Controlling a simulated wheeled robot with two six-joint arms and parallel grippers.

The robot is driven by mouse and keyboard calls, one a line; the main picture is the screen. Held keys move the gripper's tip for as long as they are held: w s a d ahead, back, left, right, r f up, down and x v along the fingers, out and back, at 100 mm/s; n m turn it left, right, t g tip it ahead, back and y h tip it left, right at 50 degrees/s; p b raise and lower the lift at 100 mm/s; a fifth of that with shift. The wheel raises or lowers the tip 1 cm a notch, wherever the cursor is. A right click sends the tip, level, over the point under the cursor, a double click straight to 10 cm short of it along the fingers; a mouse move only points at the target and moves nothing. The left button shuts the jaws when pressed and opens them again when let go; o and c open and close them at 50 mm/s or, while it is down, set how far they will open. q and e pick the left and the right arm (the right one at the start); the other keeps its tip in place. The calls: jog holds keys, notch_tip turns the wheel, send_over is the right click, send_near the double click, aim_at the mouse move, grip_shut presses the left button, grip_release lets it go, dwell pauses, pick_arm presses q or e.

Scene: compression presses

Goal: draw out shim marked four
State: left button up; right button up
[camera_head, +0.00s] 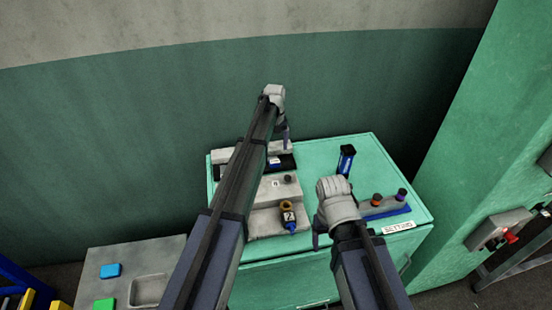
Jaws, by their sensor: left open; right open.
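I cannot make out a shim marked four. A grey stepped block (258,222) on the green cabinet carries a small tag with an unclear mark, and a yellow-and-blue piece marked 2 (288,217) is at its front. Behind it a dark slot-like unit (286,162) holds a small white label with unreadable text; my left arm hides part of it. My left gripper (285,135) is open above the back of this unit, with its fingers pointing down. My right gripper (318,238) is open, right of the grey block, and its hand hides much of its fingers.
A black-and-blue upright piece (346,160) stands toward the cabinet's back. A grey holder with orange-topped (377,200) and purple-topped (401,195) pieces is at right. The green cabinet top (385,160) is clear at back right. A grey tray table (135,265) stands at lower left.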

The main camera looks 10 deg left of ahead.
aim_at(275, 162)
pick_arm(q)
jog(key=shift+f+b, duration=3.75)
jog(key=shift+f, duration=0.15)
jog(key=shift+r, duration=0.1)
jog(key=shift+c, duration=0.2)
grip_shut()
